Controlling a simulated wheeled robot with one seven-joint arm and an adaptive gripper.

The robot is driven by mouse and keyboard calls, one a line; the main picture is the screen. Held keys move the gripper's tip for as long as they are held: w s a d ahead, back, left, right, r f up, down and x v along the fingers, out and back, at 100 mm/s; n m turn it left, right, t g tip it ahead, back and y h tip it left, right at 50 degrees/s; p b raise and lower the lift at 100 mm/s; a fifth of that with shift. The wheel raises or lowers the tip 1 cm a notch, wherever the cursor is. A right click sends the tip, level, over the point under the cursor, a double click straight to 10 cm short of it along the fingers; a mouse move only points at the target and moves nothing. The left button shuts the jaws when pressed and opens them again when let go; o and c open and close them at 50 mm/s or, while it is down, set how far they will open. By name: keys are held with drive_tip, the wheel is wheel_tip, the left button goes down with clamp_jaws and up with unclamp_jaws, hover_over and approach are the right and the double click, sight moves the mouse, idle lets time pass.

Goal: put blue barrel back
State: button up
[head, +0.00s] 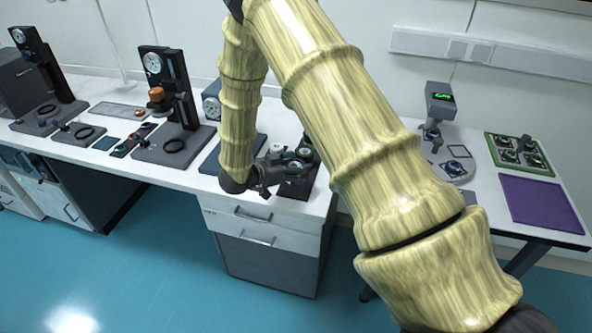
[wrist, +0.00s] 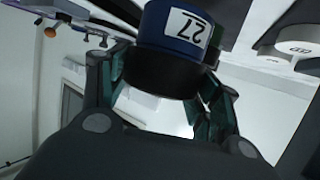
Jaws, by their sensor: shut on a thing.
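The blue barrel (wrist: 195,27) has a dark blue body, a black lower section and a white number label that appears upside down in the wrist view. My gripper (wrist: 165,78) is shut on it, with a finger on either side of the black section. In the head view my gripper (head: 281,171) is at the right end of the long white counter, beside a dark stand (head: 299,188) with small round pieces on it. My gripper and arm partly hide this stand. I cannot tell whether the barrel touches the stand.
Dial-gauge stands (head: 176,85) and loose rings occupy the counter to the left. On the right table (head: 487,192) are a grey instrument with a green display (head: 440,97), a green-edged tray (head: 545,168) and a bare purple mat (head: 540,203). My arm hides the space between.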

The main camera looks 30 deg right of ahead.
drive_tip(key=shift+w+d+p, duration=0.3)
drive_tip(key=shift+w+d, duration=0.05)
drive_tip(key=shift+d, duration=0.15)
drive_tip(key=shift+f+p, duration=0.75)
drive_tip(key=shift+f, duration=1.1)
drive_tip(key=shift+f, duration=0.1)
drive_tip(key=o, duration=1.2)
drive_tip(key=shift+a, duration=0.1)
drive_tip(key=b+v, duration=0.3)
drive_tip(key=v, duration=0.9)
drive_tip(key=shift+b, duration=0.35)
